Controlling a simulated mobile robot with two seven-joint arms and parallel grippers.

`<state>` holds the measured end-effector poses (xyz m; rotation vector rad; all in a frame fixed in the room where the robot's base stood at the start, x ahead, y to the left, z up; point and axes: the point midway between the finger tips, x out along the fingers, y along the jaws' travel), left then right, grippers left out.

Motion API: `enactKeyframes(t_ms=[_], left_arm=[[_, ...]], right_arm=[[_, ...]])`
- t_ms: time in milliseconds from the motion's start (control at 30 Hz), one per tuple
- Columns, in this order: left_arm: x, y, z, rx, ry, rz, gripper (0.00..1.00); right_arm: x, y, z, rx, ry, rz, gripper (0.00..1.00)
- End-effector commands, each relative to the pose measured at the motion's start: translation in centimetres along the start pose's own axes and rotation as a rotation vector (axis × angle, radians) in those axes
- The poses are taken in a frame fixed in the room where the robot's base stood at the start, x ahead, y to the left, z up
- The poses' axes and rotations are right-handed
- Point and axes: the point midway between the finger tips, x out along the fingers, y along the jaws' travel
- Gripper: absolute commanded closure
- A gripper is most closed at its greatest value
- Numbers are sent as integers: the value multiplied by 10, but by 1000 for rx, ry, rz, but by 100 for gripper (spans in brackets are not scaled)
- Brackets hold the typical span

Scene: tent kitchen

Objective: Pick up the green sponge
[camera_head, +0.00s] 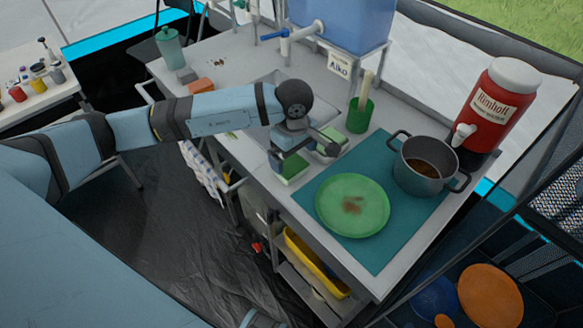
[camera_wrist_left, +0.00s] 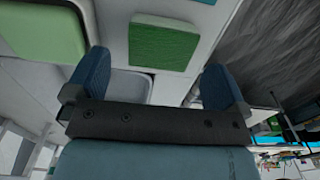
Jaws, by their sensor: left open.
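The green sponge (camera_wrist_left: 163,47) is a textured green block on the pale counter. In the left wrist view it lies ahead of my left gripper (camera_wrist_left: 158,72), roughly in line with the gap between the two blue fingers. The fingers are spread, with nothing between them. In the head view my left gripper (camera_head: 304,158) is over the counter near its front edge. A green patch just below it, likely the sponge (camera_head: 292,169), is partly hidden by the gripper. My right gripper is not in view.
A lighter green, rounded object (camera_wrist_left: 40,35) lies beside the sponge. A green plate (camera_head: 352,206) rests on a teal mat (camera_head: 372,258). A pot (camera_head: 423,180), a red dispenser (camera_head: 492,108) and a green cup (camera_head: 360,116) stand to the right. A sink (camera_head: 262,97) is behind.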

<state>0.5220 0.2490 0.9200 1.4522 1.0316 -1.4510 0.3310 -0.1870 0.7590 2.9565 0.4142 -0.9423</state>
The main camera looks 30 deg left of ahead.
Motion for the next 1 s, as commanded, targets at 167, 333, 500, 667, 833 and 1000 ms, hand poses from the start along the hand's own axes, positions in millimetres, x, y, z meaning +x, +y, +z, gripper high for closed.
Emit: enactKeyframes(t_ms=[167, 333, 500, 667, 833, 1000], left_arm=[[21, -3, 5, -2, -1, -5, 0], [45, -3, 6, -1, -1, -3, 0], [49, -2, 6, 0, -1, 0, 0], [49, -2, 6, 0, -1, 0, 18], [49, -2, 6, 0, -1, 0, 43], [49, -2, 6, -1, 0, 0, 43]], right_arm=[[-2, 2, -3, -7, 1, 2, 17], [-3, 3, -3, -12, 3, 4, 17], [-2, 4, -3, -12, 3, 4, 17], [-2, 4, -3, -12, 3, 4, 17], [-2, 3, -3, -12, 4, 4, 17], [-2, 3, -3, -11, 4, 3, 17]])
